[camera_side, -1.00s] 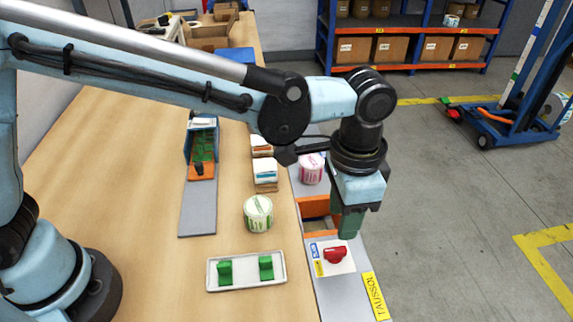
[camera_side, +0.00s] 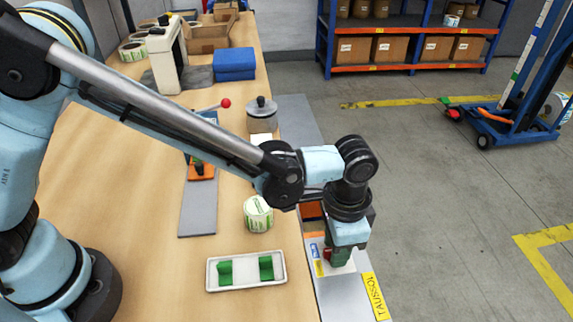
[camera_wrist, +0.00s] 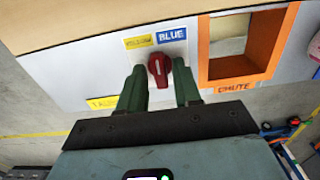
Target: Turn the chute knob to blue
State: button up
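The red chute knob (camera_wrist: 159,70) sits on a white plate between the fingers of my gripper (camera_wrist: 160,80) in the wrist view. The fingers are open, one on each side, with narrow gaps to the knob visible. The knob's grip runs roughly up and down in that view, its upper end near the gap between the yellow label (camera_wrist: 138,41) and the blue label (camera_wrist: 172,34). In the side view my gripper (camera_side: 341,257) is low over the plate and hides most of the knob (camera_side: 326,254).
The orange-framed chute opening (camera_wrist: 279,45) is right of the knob in the wrist view. A white tray (camera_side: 246,288) with two green pieces and a label roll (camera_side: 258,214) stand on the wooden bench. A yellow name plate (camera_side: 376,296) is on the panel edge.

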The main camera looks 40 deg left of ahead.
grip_shut()
jog(key=shift+m, duration=3.4)
jog(key=shift+o, duration=1.2)
grip_release()
notch_tip(320, 180, up, 12)
